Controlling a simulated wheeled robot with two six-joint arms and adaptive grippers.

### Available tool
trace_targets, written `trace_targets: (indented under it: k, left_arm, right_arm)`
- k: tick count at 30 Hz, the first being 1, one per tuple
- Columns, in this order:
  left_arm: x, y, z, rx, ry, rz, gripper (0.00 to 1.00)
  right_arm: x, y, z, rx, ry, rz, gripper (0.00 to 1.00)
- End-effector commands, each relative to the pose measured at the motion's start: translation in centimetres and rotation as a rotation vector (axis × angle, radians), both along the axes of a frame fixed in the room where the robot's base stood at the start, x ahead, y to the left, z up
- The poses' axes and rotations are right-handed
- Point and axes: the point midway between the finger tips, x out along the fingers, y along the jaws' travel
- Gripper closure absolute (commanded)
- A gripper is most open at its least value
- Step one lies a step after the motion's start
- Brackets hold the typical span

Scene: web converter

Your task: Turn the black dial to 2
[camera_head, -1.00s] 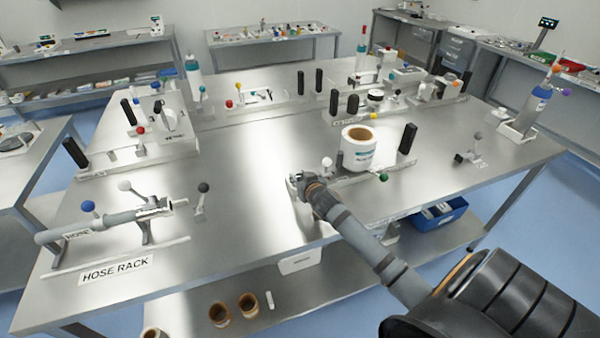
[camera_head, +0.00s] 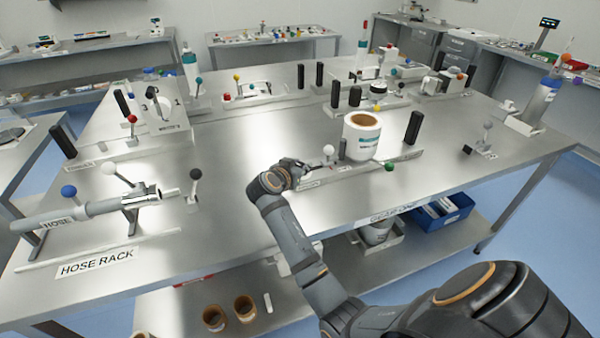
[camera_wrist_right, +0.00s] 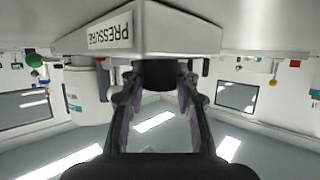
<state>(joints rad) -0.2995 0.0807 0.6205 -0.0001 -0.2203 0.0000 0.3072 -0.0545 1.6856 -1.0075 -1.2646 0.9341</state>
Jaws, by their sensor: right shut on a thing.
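The black dial (camera_wrist_right: 157,72) shows in the right wrist view. It is on the face of a white box labelled PRESSURE (camera_wrist_right: 150,31), which appears upside down there. My right gripper (camera_wrist_right: 157,86) has its two fingers on either side of the dial and is shut on it. I cannot read any dial numbers. My left gripper is not in view.
A hose rack (camera_head: 100,262) is at the left of the metal table (camera_head: 245,150). The tabletop between is clear. A blue bin (camera_head: 442,212) sits on the lower shelf.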

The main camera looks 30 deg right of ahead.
Motion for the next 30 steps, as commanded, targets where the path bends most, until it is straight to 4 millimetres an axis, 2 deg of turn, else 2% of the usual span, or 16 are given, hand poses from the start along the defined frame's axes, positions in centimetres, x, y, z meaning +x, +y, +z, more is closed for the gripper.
trace_targets:
  k: [5, 19, 20, 21, 25, 30]
  left_arm:
    - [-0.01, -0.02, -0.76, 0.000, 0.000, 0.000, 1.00]
    - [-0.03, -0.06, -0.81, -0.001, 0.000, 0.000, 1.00]
    - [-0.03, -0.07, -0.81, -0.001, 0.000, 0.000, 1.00]
    - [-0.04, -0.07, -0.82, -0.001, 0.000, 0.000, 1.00]
    - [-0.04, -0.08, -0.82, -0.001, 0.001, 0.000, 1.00]
    - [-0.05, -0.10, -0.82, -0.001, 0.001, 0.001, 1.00]
  right_arm:
    - [0.00, -0.01, -0.17, 0.000, 0.001, -0.039, 1.00]
    - [0.00, -0.03, -0.02, 0.000, 0.002, -0.050, 1.00]
    - [0.00, -0.03, -0.02, 0.000, 0.002, -0.050, 0.68]
    - [0.00, -0.03, -0.02, 0.000, 0.002, -0.050, 0.63]
    - [0.00, -0.03, -0.02, 0.000, 0.002, -0.050, 0.46]
    - [0.00, -0.03, -0.02, 0.000, 0.002, -0.050, 0.46]
